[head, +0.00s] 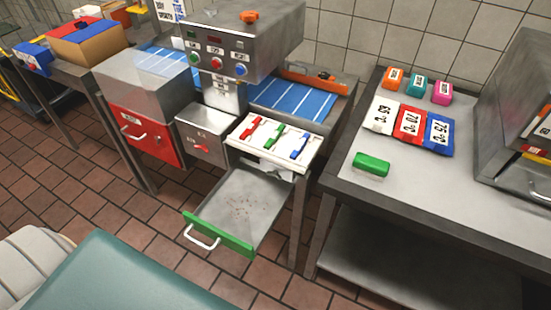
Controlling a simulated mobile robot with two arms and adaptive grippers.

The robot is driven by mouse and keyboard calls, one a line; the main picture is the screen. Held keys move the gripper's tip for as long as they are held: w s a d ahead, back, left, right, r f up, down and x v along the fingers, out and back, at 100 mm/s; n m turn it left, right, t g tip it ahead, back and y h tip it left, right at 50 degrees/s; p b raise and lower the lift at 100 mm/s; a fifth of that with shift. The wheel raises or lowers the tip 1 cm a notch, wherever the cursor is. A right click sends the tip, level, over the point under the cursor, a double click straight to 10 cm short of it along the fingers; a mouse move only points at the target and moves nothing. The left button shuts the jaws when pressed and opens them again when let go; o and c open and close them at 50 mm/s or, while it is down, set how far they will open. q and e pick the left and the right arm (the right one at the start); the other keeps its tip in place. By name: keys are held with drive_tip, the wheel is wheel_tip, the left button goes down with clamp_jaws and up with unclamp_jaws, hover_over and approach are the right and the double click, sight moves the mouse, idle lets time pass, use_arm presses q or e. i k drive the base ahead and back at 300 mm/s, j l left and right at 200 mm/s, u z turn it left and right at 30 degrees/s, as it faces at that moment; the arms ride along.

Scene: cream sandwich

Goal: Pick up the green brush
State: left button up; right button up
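A green block-shaped item with a pale lower edge, which looks like the green brush (372,164), lies on the grey metal table (410,190) at the right, near its left edge. Nothing touches it or covers it. A smaller green-handled item (273,137) lies between a red and a blue one on a white panel (252,151) of the machine. Neither of my grippers is in view.
Orange, teal and pink blocks (442,93) and white, red and blue numbered packets (437,134) lie behind the brush. A metal appliance (520,110) stands at the right. An open green-fronted drawer (217,234) with dark specks inside juts out left of the table.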

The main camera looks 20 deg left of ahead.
sight(373, 168)
drive_tip(key=l+u, duration=0.7)
drive_tip(key=k+l+u, duration=0.1)
drive_tip(key=l+u, duration=0.25)
